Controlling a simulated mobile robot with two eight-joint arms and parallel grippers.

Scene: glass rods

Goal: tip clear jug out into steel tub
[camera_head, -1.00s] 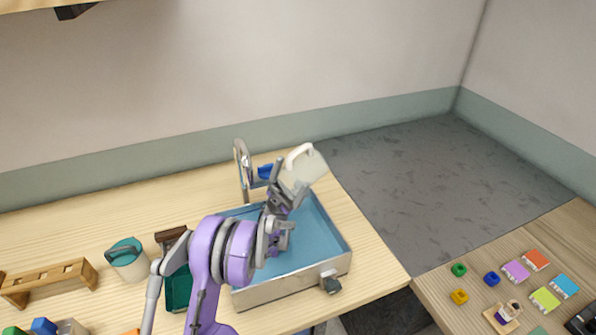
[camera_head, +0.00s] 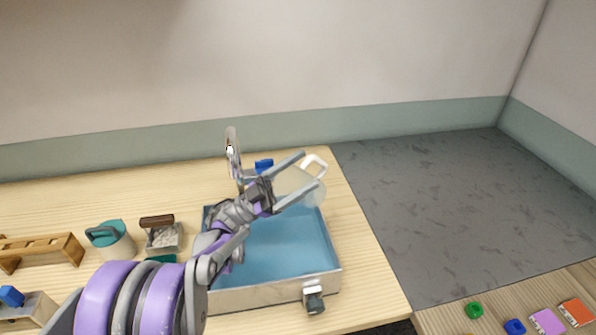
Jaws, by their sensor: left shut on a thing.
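The clear jug (camera_head: 310,190) is a pale see-through vessel with a white handle (camera_head: 315,164). My left gripper (camera_head: 298,178) is shut on the jug, its two long fingers on either side of the body. The jug is held tilted above the back right part of the steel tub (camera_head: 272,291). The tub has a metal outer wall and a blue inside (camera_head: 285,245). I cannot make out any contents in the jug, and none show in the tub. My arm hides the tub's left side. My right gripper is not in view.
A curved metal tap (camera_head: 233,155) and a blue block (camera_head: 264,165) stand behind the tub. A second table at lower right holds a green ring (camera_head: 474,310).

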